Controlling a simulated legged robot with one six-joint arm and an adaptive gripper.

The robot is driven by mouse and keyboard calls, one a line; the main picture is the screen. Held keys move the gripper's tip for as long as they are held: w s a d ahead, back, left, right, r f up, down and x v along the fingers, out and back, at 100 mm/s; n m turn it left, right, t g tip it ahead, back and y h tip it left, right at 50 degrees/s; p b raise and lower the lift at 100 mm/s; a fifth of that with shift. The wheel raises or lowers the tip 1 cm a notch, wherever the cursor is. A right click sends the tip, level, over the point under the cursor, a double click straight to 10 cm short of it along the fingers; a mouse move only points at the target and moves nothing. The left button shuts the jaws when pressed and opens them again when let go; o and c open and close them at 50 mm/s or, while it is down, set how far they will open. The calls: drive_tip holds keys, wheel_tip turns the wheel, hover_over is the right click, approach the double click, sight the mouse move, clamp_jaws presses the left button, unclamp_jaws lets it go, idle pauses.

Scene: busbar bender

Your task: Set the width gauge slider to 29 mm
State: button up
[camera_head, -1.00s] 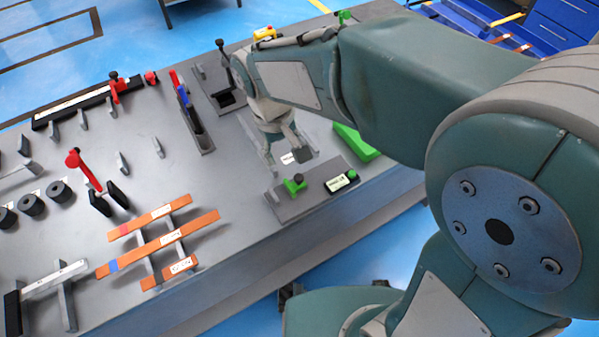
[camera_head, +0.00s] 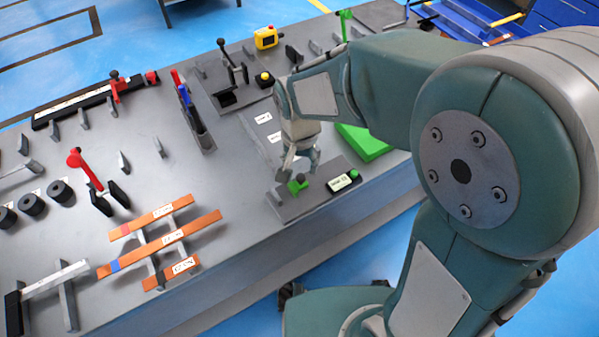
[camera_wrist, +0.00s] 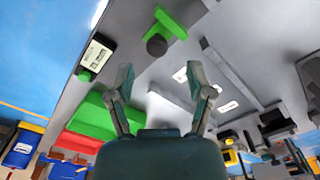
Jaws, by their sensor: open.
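The width gauge is a grey plate (camera_head: 287,208) near the bench's front edge. It carries a green slider (camera_head: 298,184) with an upright knob and a small black-framed readout (camera_head: 342,181), whose figures I cannot read. The wrist view shows the green slider (camera_wrist: 172,22) with its dark round knob and the readout (camera_wrist: 95,57) to its left. My gripper (camera_head: 299,170) is open and empty, pointing down close over the slider. In the wrist view, its two fingers (camera_wrist: 161,82) are spread, with the slider beyond the tips and not between them.
A green block (camera_head: 362,143) lies right behind the gauge. Black-handled levers (camera_head: 231,68) and a yellow button box (camera_head: 265,38) stand farther back. Copper bars (camera_head: 165,240) rest on supports to the left. Bare bench lies left of the gauge.

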sight(299, 176)
drive_tip(key=shift+d+f, duration=0.15)
drive_tip(key=shift+f, duration=1.9)
clamp_jaws()
unclamp_jaws()
drive_tip(key=shift+r, duration=0.1)
